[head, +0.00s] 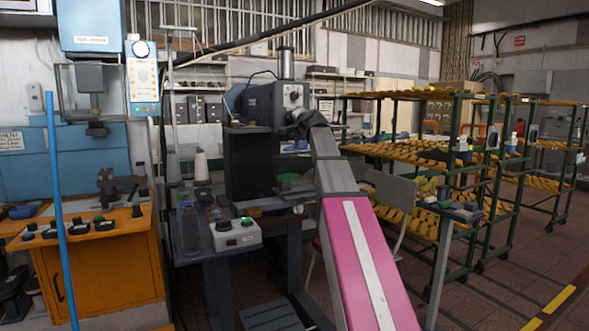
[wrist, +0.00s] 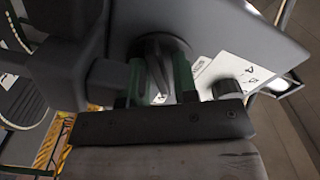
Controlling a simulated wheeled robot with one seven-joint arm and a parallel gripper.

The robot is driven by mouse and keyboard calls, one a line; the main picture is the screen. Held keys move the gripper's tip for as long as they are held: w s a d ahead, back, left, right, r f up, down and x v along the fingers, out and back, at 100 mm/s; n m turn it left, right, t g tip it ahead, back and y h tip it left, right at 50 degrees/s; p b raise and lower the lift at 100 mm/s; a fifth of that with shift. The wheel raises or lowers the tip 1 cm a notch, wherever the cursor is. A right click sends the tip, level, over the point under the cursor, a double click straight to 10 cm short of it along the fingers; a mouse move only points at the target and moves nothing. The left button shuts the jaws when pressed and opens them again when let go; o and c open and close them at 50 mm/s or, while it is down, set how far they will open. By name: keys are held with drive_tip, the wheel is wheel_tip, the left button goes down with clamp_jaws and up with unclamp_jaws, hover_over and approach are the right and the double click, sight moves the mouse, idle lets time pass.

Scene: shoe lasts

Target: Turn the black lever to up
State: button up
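In the wrist view a dark grey-black lever (wrist: 157,72) stands out from a round boss on a grey machine face. My gripper (wrist: 160,84) is at it, one green-edged finger on the left and one on the right of the lever. The fingers are only part way apart. I cannot tell whether they press on the lever or leave a small gap. In the head view my arm reaches up to the front of the dark machine (head: 252,160). There the gripper (head: 300,122) is small and dark, and the lever cannot be made out.
A black knob (wrist: 227,89) and a white lettered label sit right of the lever. A white control box (head: 235,234) stands below the machine. An orange cabinet (head: 110,265) and a blue pole (head: 58,210) are at left. Green racks of yellow lasts (head: 430,155) stand at right.

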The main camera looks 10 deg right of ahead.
drive_tip(key=m, duration=0.2)
drive_tip(key=shift+d+m, duration=0.2)
drive_tip(key=shift+m, duration=0.1)
drive_tip(key=m, duration=0.3)
drive_tip(key=shift+m, duration=0.3)
drive_tip(key=m, duration=0.2)
drive_tip(key=shift+a+m, duration=0.15)
drive_tip(key=shift+m, duration=0.25)
drive_tip(key=m, duration=0.4)
drive_tip(key=shift+r, duration=0.2)
drive_tip(key=v, duration=1.1)
drive_tip(key=a+f+n+g, duration=0.1)
drive_tip(key=f+n+g, duration=0.1)
drive_tip(key=f, duration=0.8)
drive_tip(key=s+a+f+n+g, duration=0.1)
drive_tip(key=a+f+n+g, duration=0.1)
drive_tip(key=f, duration=0.8)
drive_tip(key=a+f+n+g, duration=0.1)
drive_tip(key=f+n+g, duration=0.1)
drive_tip(key=f, duration=0.8)
drive_tip(key=shift+s+a+f+n+h, duration=0.3)
drive_tip(key=shift+s+a+n, duration=0.05)
drive_tip(key=shift+n, duration=0.55)
